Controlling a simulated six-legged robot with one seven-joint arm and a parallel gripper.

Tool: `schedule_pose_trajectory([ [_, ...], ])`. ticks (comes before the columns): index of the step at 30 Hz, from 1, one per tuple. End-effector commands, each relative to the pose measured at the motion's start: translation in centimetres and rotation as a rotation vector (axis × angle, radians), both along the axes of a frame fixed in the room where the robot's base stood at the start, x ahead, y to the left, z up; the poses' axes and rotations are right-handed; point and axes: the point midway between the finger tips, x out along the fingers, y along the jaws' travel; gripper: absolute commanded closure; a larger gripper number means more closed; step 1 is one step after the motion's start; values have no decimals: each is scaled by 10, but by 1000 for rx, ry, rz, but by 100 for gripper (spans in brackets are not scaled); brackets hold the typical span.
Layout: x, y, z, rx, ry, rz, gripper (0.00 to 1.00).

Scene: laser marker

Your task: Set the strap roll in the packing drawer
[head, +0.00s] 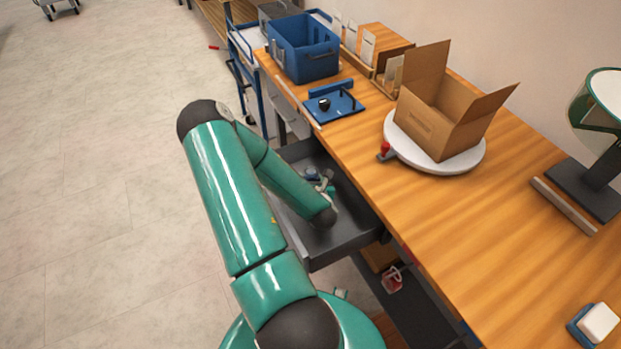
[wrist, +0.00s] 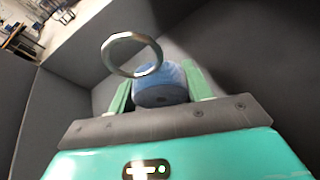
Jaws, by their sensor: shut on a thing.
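The packing drawer (head: 342,240) is a dark grey open box pulled out from under the wooden bench. My gripper (head: 322,184) is down inside it, partly hidden by my arm. In the wrist view my gripper (wrist: 158,78) has its two green fingers shut on the strap roll (wrist: 162,92), a blue roll with a darker face. The roll shows as a small blue patch in the head view (head: 312,173). Grey drawer walls surround it in the wrist view. I cannot tell whether the roll touches the drawer floor.
A metal ring (wrist: 131,54) shows in front of the roll; I cannot tell what it belongs to. On the bench are a blue crate (head: 305,52), a blue fixture (head: 335,105) and an open carton (head: 440,118) on a white turntable (head: 455,162). Open floor lies left.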

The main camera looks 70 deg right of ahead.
Motion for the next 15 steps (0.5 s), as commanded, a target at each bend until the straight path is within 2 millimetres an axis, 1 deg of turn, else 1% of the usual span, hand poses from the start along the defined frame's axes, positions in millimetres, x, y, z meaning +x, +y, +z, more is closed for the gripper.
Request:
schedule_pose_trajectory([
  [3, -1, 0, -3, 0, 1, -1, 75],
  [4, -1, 0, -3, 0, 1, -2, 46],
  [5, -1, 0, -3, -1, 0, -2, 41],
  [6, -1, 0, -3, 0, 0, -1, 33],
  [7, -1, -1, -3, 0, 0, -1, 29],
  [15, 0, -2, -2, -1, 0, -1, 29],
])
